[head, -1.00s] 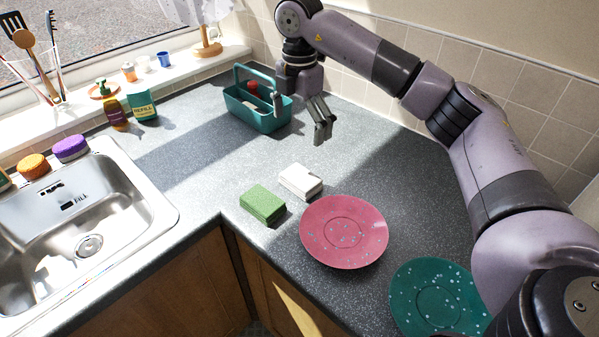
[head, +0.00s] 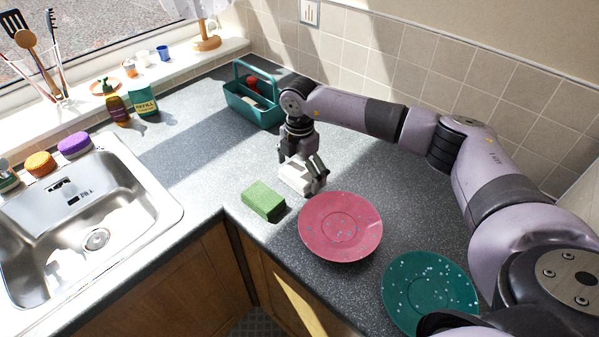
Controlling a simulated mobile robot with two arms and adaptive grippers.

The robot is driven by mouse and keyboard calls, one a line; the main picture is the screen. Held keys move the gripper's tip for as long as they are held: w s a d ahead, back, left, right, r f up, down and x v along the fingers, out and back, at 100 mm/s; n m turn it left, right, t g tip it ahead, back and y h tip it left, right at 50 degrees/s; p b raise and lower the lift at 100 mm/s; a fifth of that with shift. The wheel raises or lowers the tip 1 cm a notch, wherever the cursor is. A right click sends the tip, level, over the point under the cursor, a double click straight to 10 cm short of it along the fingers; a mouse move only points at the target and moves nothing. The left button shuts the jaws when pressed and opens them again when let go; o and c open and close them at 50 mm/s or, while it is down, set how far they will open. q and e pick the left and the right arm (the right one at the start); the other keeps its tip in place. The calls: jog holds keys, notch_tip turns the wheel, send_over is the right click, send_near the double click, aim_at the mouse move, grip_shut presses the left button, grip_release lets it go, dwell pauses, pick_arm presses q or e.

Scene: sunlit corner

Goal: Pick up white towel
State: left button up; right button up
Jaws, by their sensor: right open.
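The white towel (head: 292,181) is a small folded white block on the grey counter, just left of the pink plate and behind the green block. My right gripper (head: 306,180) points down directly over the towel, with its fingers low around it and partly hiding it. It is open; whether a finger touches the towel I cannot tell. My left gripper is out of view.
A green block (head: 263,200) lies close in front of the towel. A pink plate (head: 340,226) and a teal plate (head: 430,292) lie to the right. A teal caddy (head: 254,103) stands behind. The sink (head: 90,215) is at left.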

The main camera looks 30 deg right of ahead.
jog(key=shift+f, duration=0.25)
jog(key=shift+c, duration=0.6)
jog(key=c, duration=1)
